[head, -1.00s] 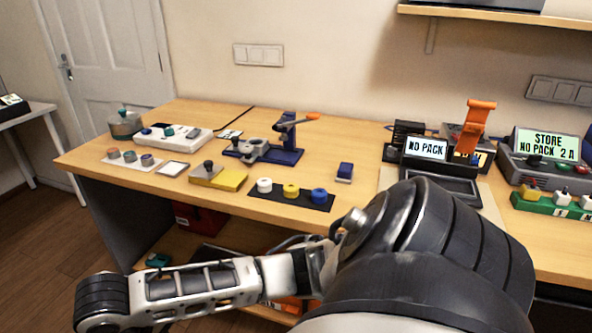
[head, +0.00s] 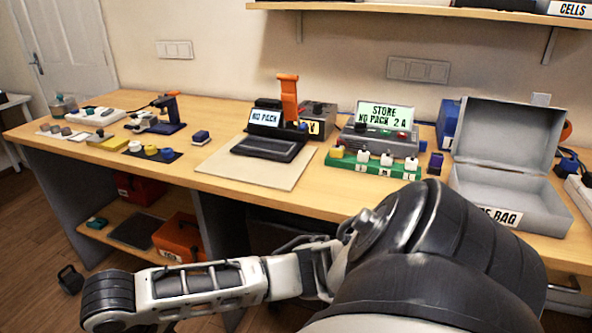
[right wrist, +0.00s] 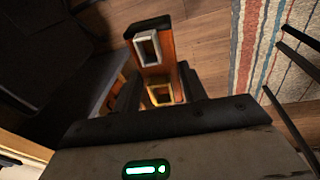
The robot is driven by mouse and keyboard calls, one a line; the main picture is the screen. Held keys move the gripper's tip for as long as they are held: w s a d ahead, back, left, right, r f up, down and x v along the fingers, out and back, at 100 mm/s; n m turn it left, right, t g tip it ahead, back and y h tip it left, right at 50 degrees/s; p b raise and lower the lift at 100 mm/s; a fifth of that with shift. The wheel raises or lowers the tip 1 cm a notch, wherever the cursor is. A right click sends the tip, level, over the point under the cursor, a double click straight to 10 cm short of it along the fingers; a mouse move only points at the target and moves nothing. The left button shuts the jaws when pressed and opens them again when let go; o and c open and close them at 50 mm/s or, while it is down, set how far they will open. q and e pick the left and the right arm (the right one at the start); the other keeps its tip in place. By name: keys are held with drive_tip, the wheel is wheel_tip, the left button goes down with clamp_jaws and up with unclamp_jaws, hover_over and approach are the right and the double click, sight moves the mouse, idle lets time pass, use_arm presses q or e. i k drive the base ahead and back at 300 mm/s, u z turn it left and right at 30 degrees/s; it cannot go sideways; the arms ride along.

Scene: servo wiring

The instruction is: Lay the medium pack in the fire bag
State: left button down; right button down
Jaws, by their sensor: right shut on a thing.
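The fire bag (head: 540,222) is a grey box at the right of the head view, on the bench, with its lid (head: 510,130) raised at the back. Its inside looks empty, and an arm of mine covers part of its front label. In the right wrist view my right gripper (right wrist: 155,65) is shut on an orange and yellow thing with dark edges and a pale-rimmed opening, likely the medium pack (right wrist: 160,94). It hangs above the floor, away from the bag. Its outline is partly hidden. My left gripper is out of view.
A charger (head: 270,145) reading NO PACK sits on a pale mat. A store unit (head: 380,130), a green block (head: 372,170) and a purple block (head: 436,163) stand left of the bag. Dark legs (right wrist: 293,125) and a striped rug (right wrist: 275,45) are near my right gripper.

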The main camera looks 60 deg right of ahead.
sight(504, 197)
drive_tip(key=k, duration=0.45)
drive_tip(key=z, duration=0.8)
